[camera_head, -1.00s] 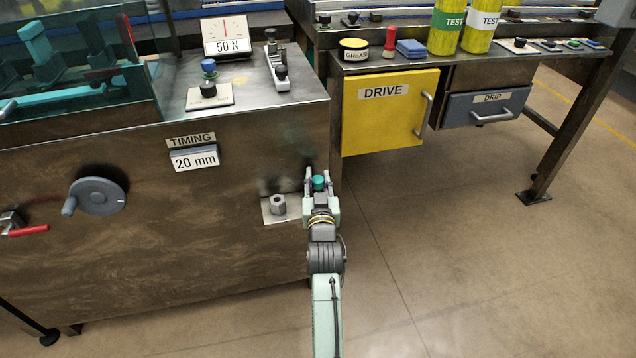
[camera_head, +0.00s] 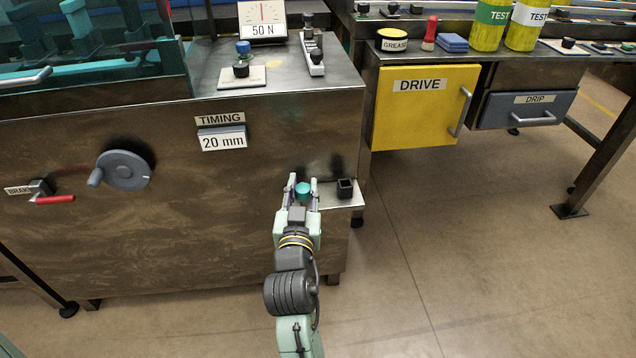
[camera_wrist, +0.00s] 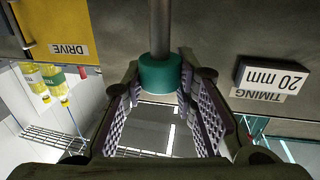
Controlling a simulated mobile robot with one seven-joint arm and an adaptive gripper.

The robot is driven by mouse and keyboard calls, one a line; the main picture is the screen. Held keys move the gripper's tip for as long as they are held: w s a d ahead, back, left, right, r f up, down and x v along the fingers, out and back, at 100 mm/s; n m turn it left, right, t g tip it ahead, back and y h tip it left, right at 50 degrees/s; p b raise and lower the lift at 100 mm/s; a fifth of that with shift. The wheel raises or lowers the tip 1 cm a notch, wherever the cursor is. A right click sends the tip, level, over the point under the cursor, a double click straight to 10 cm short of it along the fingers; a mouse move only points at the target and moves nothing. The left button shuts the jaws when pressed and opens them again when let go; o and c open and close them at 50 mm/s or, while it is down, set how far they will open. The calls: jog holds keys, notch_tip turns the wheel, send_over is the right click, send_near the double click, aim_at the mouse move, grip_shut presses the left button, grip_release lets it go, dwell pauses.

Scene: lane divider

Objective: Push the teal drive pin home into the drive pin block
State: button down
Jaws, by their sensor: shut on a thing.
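The teal drive pin (camera_head: 303,188) is between the fingers of my gripper (camera_head: 303,182), beside the front face of the machine. In the wrist view, the pin's teal collar (camera_wrist: 160,73) sits between my fingertips (camera_wrist: 162,88), and its grey shaft (camera_wrist: 160,28) runs on beyond it. That view is upside down, so the shaft points downward. My gripper is shut on the pin. A small metal shelf (camera_head: 343,201) juts from the machine, carrying a dark square hollow block (camera_head: 345,188) to my gripper's right. What lies under the pin is hidden by my gripper.
The machine face carries the 20 mm timing plate (camera_head: 223,140), a grey handwheel (camera_head: 124,171) and a red-handled brake lever (camera_head: 54,199). A yellow DRIVE door (camera_head: 418,120) stands to the right. The floor (camera_head: 450,270) in front is clear.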

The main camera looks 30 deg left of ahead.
aim_at(300, 190)
jog(key=shift+s+a, duration=0.1)
jog(key=shift+s, duration=0.3)
jog(key=shift+r, duration=0.2)
jog(key=shift+r+p, duration=2.4)
jog(key=shift+r, duration=0.2)
jog(key=p+x, duration=0.1)
jog(key=x, duration=0.4)
jog(key=p+x, duration=0.2)
jog(key=x, duration=0.3)
jog(key=shift+a, duration=0.3)
jog(key=shift+f, duration=0.2)
jog(key=shift+f+b, duration=2.55)
jog(key=shift+f, duration=0.25)
jog(key=shift+f+b, duration=2.05)
jog(key=shift+f, duration=0.15)
